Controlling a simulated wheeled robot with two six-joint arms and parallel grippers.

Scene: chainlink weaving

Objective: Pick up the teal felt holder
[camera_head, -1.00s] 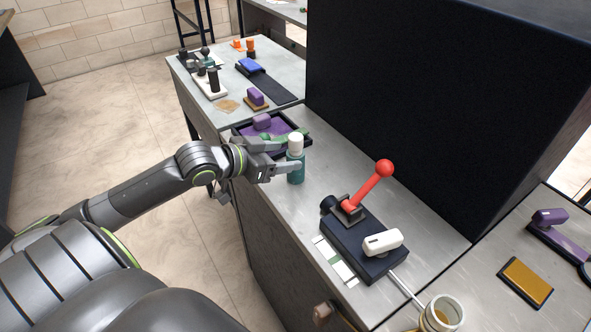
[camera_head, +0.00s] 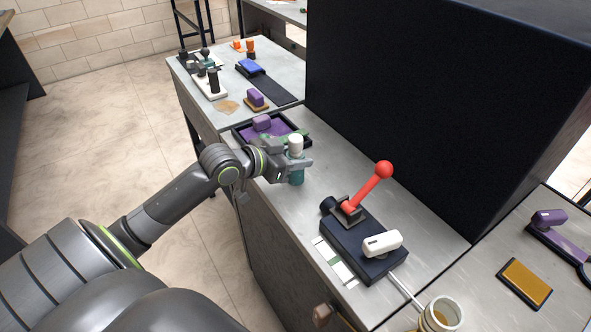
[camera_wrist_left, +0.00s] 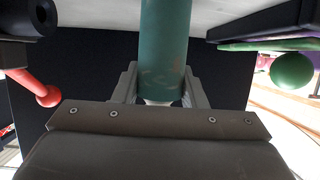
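The teal felt holder (camera_head: 296,178) is an upright teal cylinder with a white top, standing on the metal counter. My left gripper (camera_head: 299,164) is at it from the left, with its fingers around the body below the white top. In the left wrist view the teal cylinder (camera_wrist_left: 164,40) stands between the two fingers (camera_wrist_left: 162,82), one on each side. The fingers look close to its sides, but whether they press on it cannot be told. My right gripper is in neither view.
A dark tray (camera_head: 289,119) with purple and green items lies just behind the holder. A dark box with a red-knobbed lever (camera_head: 372,185) and a white stamp (camera_head: 382,243) stands to the right. A tall black block (camera_head: 440,110) rises behind the counter.

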